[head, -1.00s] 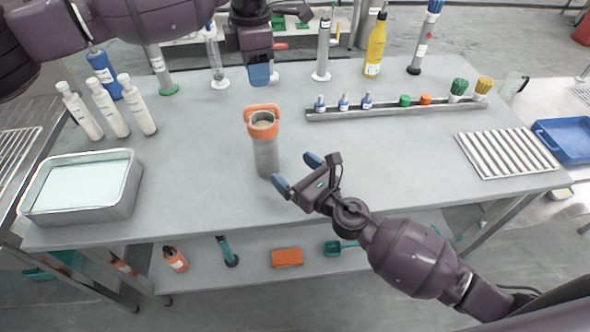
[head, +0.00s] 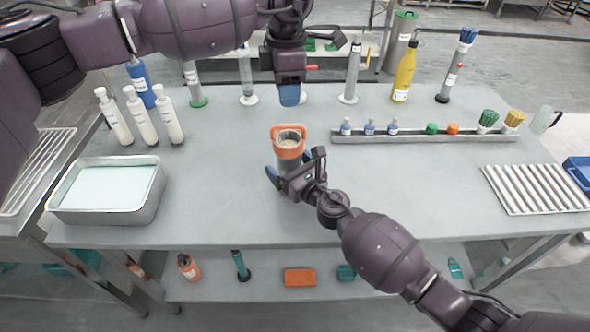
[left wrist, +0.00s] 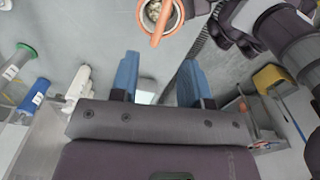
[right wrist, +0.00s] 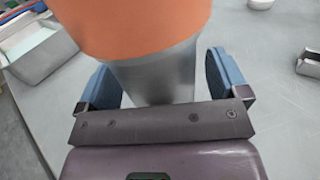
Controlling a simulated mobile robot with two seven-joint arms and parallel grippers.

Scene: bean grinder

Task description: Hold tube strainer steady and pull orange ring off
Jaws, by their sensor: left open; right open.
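The tube strainer (head: 287,165) is a grey metal cylinder standing upright on the table. The orange ring (head: 289,152) sits around its top, with an orange handle bar across it in the left wrist view (left wrist: 163,20). My right gripper (head: 284,174) is open low at the tube. In the right wrist view its fingers stand on both sides of the grey tube (right wrist: 155,78), below the orange ring (right wrist: 135,25), with gaps visible. My left gripper (head: 289,97) is open and empty, pointing down behind the strainer, apart from the ring. The tube's lower part is hidden by my right gripper in the head view.
A rail (head: 425,138) with small bottles, caps and brushes lies right of the strainer. A metal tray (head: 108,213) and white bottles (head: 140,115) stand at left. Cylinders and a yellow bottle (head: 404,75) line the back. The table's front and right middle are clear.

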